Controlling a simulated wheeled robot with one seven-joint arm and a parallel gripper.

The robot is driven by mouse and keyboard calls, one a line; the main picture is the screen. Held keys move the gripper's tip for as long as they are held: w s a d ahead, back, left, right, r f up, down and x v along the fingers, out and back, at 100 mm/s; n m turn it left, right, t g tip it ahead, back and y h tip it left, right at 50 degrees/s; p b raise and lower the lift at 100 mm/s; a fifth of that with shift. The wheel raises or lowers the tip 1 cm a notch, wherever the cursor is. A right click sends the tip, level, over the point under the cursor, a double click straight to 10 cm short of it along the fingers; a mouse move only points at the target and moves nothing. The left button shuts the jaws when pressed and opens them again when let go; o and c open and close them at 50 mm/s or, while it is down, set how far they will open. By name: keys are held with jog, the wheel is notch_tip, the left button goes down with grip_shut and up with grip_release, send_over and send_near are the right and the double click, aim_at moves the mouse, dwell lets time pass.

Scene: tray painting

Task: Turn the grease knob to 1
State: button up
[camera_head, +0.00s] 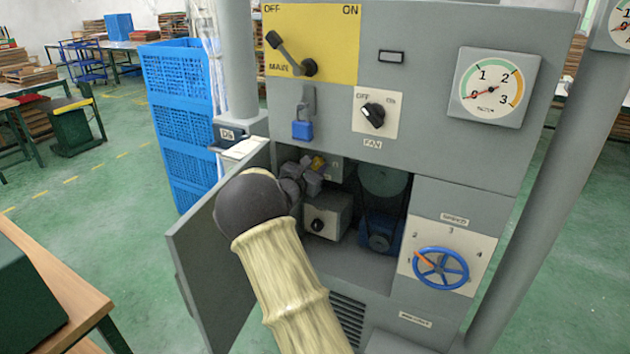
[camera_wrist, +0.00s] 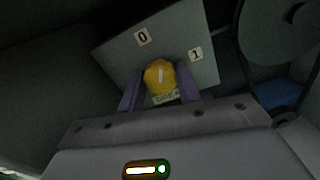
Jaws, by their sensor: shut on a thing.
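The grease knob (camera_wrist: 158,77) is round and yellow with a pale pointer line. It sits on a grey plate (camera_wrist: 189,32) with a 0 label at upper left and a 1 label at right. The pointer line stands nearly upright in the wrist view, between the two labels. My gripper (camera_wrist: 160,93) has its two purple fingers on either side of the knob and is shut on it. In the head view my gripper (camera_head: 305,178) reaches into the open cabinet, and a bit of yellow (camera_head: 318,163) shows beside it. A label below the knob is partly hidden.
The cabinet door (camera_head: 220,245) hangs open left of my arm. Inside the cabinet are a grey box with a black knob (camera_head: 318,225), a blue motor (camera_head: 381,232) and a large pulley (camera_head: 384,180). A blue speed handwheel (camera_head: 441,268) is at lower right.

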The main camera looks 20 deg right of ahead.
jog(key=m+b, duration=0.2)
jog(key=b, duration=0.2)
jog(key=m+b, duration=0.2)
jog(key=b, duration=0.3)
jog(key=m+b, duration=0.3)
jog(key=b, duration=0.2)
jog(key=shift+f, duration=0.4)
jog(key=m+b, duration=0.3)
jog(key=b, duration=0.3)
jog(key=shift+r+m, duration=0.1)
jog(key=shift+m, duration=0.3)
jog(key=shift+r+m+b, duration=0.15)
jog(key=shift+m+b, duration=0.65)
jog(key=shift+b, duration=0.4)
jog(key=o, duration=1)
jog(key=shift+c, duration=0.2)
jog(key=shift+r, duration=0.1)
